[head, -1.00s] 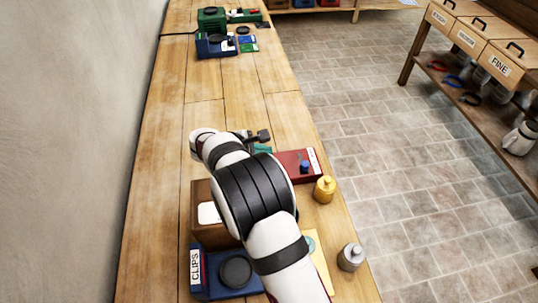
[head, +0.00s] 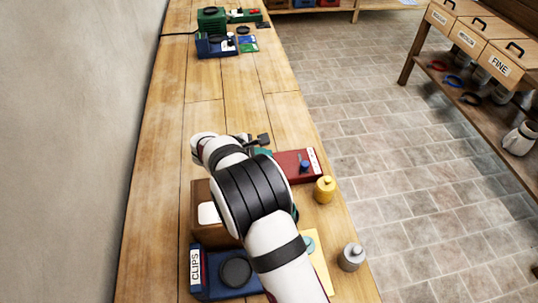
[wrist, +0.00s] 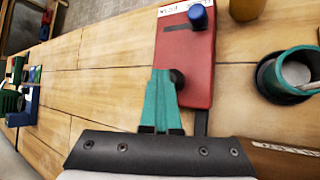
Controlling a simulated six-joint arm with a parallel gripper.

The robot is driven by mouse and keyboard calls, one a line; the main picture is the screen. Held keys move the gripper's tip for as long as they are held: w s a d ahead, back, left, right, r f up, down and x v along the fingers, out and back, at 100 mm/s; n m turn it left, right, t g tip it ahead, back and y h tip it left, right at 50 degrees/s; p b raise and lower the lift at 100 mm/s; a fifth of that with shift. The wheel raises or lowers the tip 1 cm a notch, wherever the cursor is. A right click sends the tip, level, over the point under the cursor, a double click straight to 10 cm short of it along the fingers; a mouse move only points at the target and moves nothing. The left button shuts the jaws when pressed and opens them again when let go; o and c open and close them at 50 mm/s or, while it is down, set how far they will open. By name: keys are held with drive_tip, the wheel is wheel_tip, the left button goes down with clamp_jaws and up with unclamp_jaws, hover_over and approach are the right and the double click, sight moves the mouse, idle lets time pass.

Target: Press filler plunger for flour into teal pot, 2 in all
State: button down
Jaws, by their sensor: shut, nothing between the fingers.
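A red box (head: 297,167) with a blue knob lies on the bench beyond my arm. In the wrist view the red box (wrist: 192,62) shows its blue knob (wrist: 198,16) at the far end and a dark round knob (wrist: 178,78) at the near end. My gripper (wrist: 161,74) has teal fingers, shut and empty, with tips beside or over the dark knob; contact cannot be told. The teal pot (wrist: 284,92) stands to the right in a dark ring, with something pale inside. In the head view my arm hides most of the pot and gripper.
A yellow bottle (head: 325,189) and a grey bottle (head: 351,257) stand near the bench's right edge. A brown box (head: 203,227) and a blue clips box (head: 222,272) are left of my arm. The far bench middle is clear.

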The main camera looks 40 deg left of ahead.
drive_tip(key=shift+f, duration=0.2)
idle(0.4)
drive_tip(key=shift+r, duration=1.35)
wheel_tip(320, 180, up, 5)
drive_tip(key=shift+r, duration=0.1)
